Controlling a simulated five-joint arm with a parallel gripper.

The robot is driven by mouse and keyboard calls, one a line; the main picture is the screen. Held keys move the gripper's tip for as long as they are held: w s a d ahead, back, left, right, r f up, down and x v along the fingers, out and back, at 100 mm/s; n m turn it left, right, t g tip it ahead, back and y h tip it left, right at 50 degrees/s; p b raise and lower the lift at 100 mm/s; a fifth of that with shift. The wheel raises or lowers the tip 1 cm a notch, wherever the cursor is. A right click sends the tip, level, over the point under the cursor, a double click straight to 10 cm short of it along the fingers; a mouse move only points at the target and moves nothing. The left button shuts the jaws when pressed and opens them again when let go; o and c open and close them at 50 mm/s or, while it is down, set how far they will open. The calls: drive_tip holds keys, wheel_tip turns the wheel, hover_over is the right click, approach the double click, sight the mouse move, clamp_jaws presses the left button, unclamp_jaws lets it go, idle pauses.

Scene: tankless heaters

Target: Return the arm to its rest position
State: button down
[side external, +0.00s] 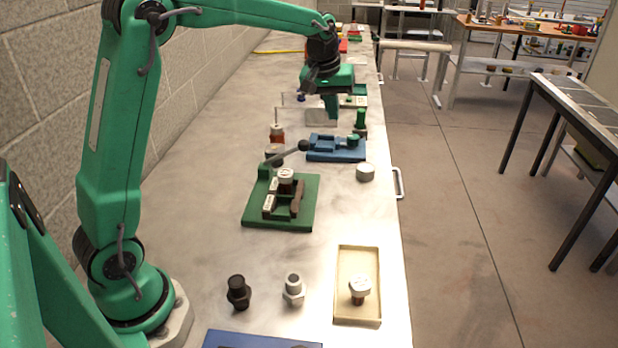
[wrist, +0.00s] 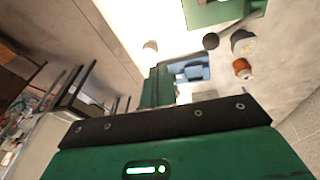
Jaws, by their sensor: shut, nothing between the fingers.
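My gripper (side external: 331,106) is shut and empty. In the side external view it hangs above the far part of the long metal bench (side external: 215,215), behind the blue fixture (side external: 338,148). My arm reaches out from the left over the bench. In the wrist view the green fingers (wrist: 157,88) point down toward the bench, and the blue fixture (wrist: 188,74) shows just beyond them.
A green fixture (side external: 308,213) with a lever stands mid-bench. A tan tray (side external: 345,316) holds a white-topped fitting (side external: 359,290). A black fitting (side external: 238,292) and a silver fitting (side external: 293,290) stand nearby. A silver cap (side external: 365,172) sits near the right edge.

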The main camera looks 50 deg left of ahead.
drive_tip(key=s+d+r+m+t, duration=0.1)
drive_tip(key=s+d+r+m, duration=0.15)
drive_tip(key=s, duration=0.55)
drive_tip(key=s+d+r+m, duration=0.2)
drive_tip(key=s+d+r, duration=0.1)
drive_tip(key=s, duration=0.5)
drive_tip(key=s+d+f+m+t, duration=0.1)
drive_tip(key=s+d+f+m, duration=0.1)
drive_tip(key=s, duration=1.2)
wheel_tip(320, 180, down, 2)
drive_tip(key=shift+d+f+m+t, duration=0.2)
drive_tip(key=shift+m+t, duration=0.1)
drive_tip(key=shift+m, duration=0.25)
